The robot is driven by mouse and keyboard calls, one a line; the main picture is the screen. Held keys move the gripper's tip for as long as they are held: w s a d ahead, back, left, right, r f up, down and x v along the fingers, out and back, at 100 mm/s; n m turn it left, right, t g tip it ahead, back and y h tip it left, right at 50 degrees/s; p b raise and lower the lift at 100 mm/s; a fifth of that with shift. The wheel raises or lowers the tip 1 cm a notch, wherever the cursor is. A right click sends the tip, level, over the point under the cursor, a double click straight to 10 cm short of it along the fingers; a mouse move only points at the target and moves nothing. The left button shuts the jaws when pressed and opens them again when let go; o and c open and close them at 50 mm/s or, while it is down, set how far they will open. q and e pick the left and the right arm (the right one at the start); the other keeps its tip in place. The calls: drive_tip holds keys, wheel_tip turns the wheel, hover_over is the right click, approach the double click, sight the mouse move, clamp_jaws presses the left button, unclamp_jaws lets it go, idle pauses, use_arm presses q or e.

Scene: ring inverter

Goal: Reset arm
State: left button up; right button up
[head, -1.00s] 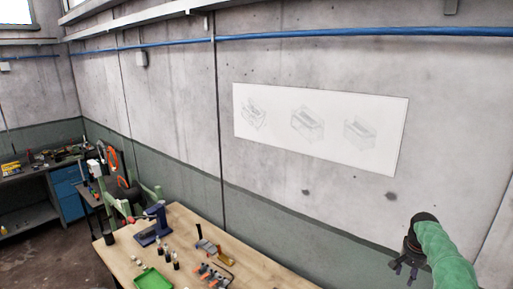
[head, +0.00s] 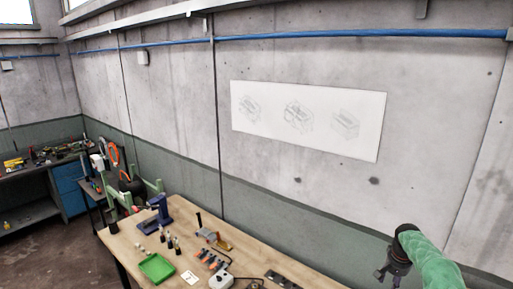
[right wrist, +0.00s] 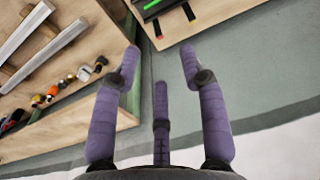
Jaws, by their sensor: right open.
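My right arm in a green sleeve (head: 435,268) comes in at the lower right of the head view. Its dark gripper (head: 385,272) hangs in front of the grey wall, right of the wooden table (head: 315,277). In the right wrist view the purple fingers of my right gripper (right wrist: 160,65) are spread apart with nothing between them. My left gripper is not in view.
A workbench (head: 30,163) stands at far left. A drawing sheet (head: 308,118) hangs on the wall. The wall stretch near my gripper is bare.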

drive_tip(key=s+a+f+n+y, duration=0.2)
drive_tip(key=s+a+f, duration=0.2)
drive_tip(key=a+f, duration=1.05)
drive_tip(key=s+a+f+n+y, duration=0.1)
drive_tip(key=s+a+f+y, duration=0.1)
drive_tip(key=s+a+f, duration=0.95)
drive_tip(key=s+a+g, duration=0.1)
drive_tip(key=s+a, duration=0.6)
drive_tip(key=s, duration=0.5)
drive_tip(key=s+a, duration=0.6)
drive_tip(key=s, duration=0.5)
use_arm(q)
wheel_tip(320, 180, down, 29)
drive_tip(key=b, duration=2.9)
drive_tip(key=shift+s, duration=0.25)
use_arm(e)
wheel_tip(320, 180, down, 27)
drive_tip(key=w+a+n, duration=0.1)
drive_tip(key=w, duration=0.1)
drive_tip(key=shift+a+n, duration=0.35)
drive_tip(key=shift+n, duration=0.05)
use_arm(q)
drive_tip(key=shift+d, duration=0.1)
use_arm(e)
drive_tip(key=shift+r, duration=0.1)
